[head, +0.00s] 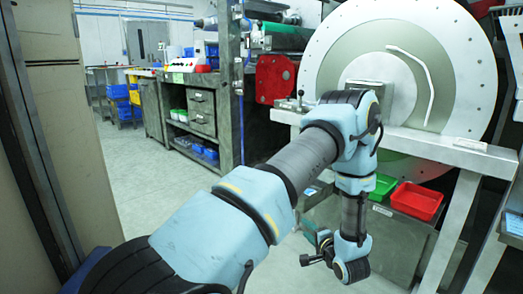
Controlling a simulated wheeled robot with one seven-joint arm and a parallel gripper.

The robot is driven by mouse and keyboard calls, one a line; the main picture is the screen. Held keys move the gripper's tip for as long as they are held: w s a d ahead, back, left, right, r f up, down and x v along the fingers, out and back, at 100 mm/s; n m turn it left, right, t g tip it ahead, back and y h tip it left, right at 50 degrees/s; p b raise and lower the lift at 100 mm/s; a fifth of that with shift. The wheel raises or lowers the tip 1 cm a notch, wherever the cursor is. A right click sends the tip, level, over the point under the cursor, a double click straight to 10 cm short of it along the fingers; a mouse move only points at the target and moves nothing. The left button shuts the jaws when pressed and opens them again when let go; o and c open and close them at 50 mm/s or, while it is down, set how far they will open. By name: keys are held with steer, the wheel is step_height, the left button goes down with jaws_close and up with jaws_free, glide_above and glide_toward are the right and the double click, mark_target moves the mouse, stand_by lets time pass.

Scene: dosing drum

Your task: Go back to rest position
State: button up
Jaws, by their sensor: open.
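My arm reaches from the bottom left of the head view toward the large round drum (330,45), then bends down. My gripper (312,248) is at the low end of the arm, below the bench ledge and in front of the grey cabinet. It is small and dark in this view. Its jaws are open, and I see nothing held between them. The drum is a pale disc with a grey inner plate and a curved white handle (430,85). My arm hides part of the drum's lower left and the ledge.
A white bench frame (450,155) stands before the drum, close right of my arm. A red bin (414,202) and a green bin (383,186) sit under it. A beige panel (75,150) stands at left. Grey floor (165,185) lies open between panel and workbench (195,100).

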steer(key=w+a+r+n+g+h, duration=0.2)
steer(key=a+r+n+g+h, duration=0.35)
steer(key=r, duration=0.45)
steer(key=s+a+r+n+g, duration=0.4)
steer(key=s+a, duration=0.4)
steer(key=s, duration=0.2)
steer(key=s+a+r+n+g, duration=0.3)
steer(key=s+a+r, duration=0.2)
steer(key=s+a, duration=0.45)
step_height(320, 180, up, 32)
steer(key=d+p, duration=0.1)
steer(key=p, duration=3.1)
steer(key=shift+d+r+y+p, duration=0.15)
steer(key=shift+y+p, duration=0.15)
steer(key=shift+y, duration=0.15)
